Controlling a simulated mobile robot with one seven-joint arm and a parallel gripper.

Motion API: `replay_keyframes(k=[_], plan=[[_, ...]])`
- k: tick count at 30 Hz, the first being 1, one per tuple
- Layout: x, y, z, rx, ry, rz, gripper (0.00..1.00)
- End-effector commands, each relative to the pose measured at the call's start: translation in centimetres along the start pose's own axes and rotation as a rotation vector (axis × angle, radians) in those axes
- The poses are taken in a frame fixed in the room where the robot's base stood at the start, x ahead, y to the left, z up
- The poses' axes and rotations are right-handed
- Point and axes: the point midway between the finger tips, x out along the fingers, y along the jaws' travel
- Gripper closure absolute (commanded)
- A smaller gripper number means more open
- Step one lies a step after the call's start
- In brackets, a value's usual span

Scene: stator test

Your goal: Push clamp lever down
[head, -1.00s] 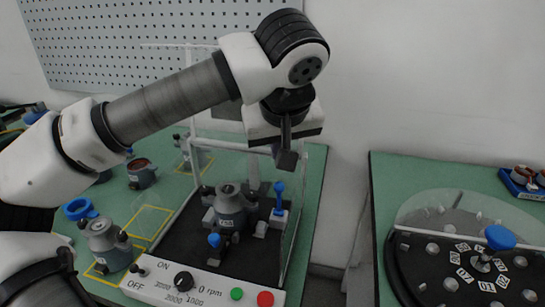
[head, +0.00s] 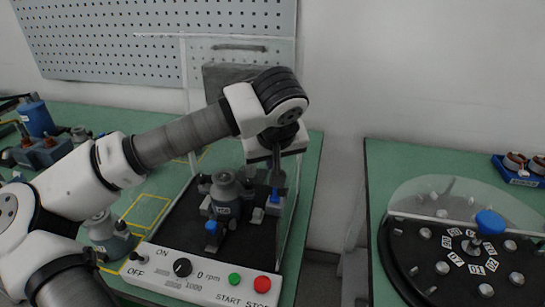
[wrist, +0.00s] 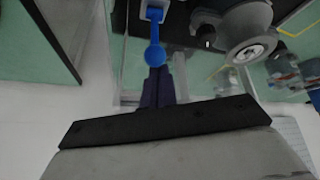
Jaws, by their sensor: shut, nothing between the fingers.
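The blue clamp lever (head: 275,197) stands on a light block at the right side of the black test bed, by the clear side panel. It also shows in the wrist view (wrist: 155,54), with its round knob nearest me. My gripper (head: 276,183) is shut and empty, pointing down right over the lever. In the wrist view my shut fingertips (wrist: 158,76) overlap the edge of the knob; I cannot tell whether they touch it. The gripper hides part of the lever in the head view. A grey stator (head: 224,190) sits left of the lever.
A second blue-topped clamp (head: 212,228) stands in front of the stator. The control panel (head: 196,278) with knob and buttons runs along the front. A clear guard frame (head: 292,195) stands close on the right. A round black table (head: 440,275) is further right.

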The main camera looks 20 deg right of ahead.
Motion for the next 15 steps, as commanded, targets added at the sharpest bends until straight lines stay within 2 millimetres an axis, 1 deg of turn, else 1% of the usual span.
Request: replay_keyframes(k=[9, 15], plan=[[0.11, -0.25, 0.37, -0.007, 0.031, 0.014, 1.00], [-0.21, -0.32, 0.51, -0.010, 0.056, 0.027, 1.00]])
